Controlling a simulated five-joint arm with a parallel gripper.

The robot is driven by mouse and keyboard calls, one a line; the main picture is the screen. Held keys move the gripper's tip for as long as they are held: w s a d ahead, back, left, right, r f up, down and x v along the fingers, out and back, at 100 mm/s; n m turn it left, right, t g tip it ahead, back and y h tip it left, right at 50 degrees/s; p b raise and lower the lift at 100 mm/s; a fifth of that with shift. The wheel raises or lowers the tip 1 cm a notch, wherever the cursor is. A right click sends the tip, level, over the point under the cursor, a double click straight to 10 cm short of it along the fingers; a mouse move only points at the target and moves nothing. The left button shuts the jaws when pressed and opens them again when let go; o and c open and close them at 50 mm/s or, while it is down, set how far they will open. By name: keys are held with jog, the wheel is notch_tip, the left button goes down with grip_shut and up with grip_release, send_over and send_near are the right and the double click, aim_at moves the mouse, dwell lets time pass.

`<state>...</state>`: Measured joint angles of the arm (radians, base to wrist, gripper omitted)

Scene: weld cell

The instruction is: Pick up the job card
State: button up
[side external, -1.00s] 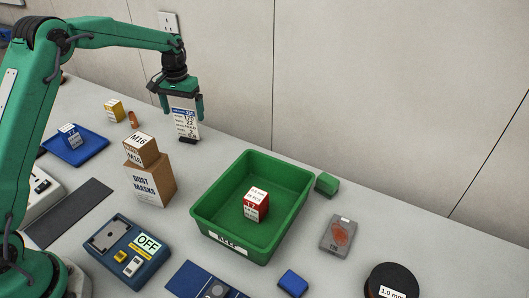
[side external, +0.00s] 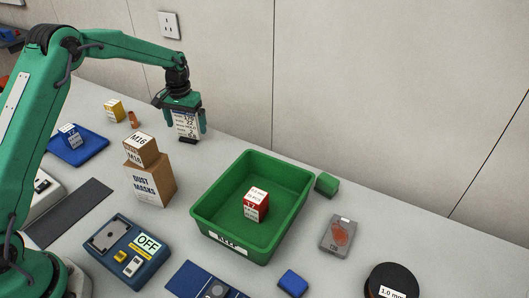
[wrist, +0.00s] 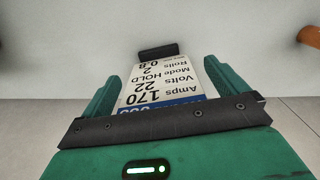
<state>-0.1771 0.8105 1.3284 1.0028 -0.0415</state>
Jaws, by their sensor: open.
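The job card (side external: 185,124) is a white card with a blue header and printed lines such as Amps 170 and Volts 22. It stands upright in a small black base (side external: 188,140) at the back of the bench. My gripper (side external: 187,126) is open, pointing down, with its green fingers on either side of the card. In the wrist view the card (wrist: 160,83) lies between the two fingertips, with a gap visible at each side. The black base (wrist: 158,52) shows beyond it. The card's top is partly hidden by my gripper.
A cardboard dust masks box (side external: 150,183) with an M16 box (side external: 141,149) on top stands in front. A green bin (side external: 205,213) holding a red and white box (side external: 256,205) is to the right. An orange-brown item (side external: 133,120) and yellow box (side external: 114,110) are left of the card.

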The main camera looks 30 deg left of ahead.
jog(key=c, duration=1.1)
jog(key=shift+r, duration=0.2)
jog(key=shift+r, duration=0.6)
jog(key=s+d+r, duration=0.4)
jog(key=d+r, duration=0.5)
jog(key=d, duration=0.2)
jog(key=shift+r, duration=0.25)
